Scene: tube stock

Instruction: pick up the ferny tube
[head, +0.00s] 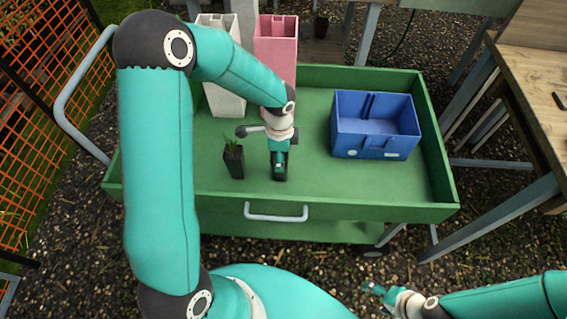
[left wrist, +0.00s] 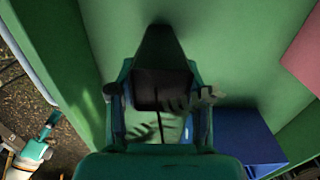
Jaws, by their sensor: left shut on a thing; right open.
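My left gripper (head: 279,158) is over the front middle of the green cart. It is shut on a dark, tapered tube (head: 280,174), whose top it largely hides in the head view. In the left wrist view, this tube (left wrist: 160,48) is between the fingers of my left gripper (left wrist: 160,105), with a ferny frond (left wrist: 190,98) at its top. I cannot tell if its base touches the cart floor. My right gripper (head: 376,291) is open and empty, low in front of the cart.
Another black tube with upright green leaves (head: 234,162) stands just left of my left gripper. A blue crate (head: 372,147) is on the cart's right. A tall whitish bin (head: 223,101) and a pink bin (head: 276,50) stand behind. The cart's green rim (head: 350,206) runs around it.

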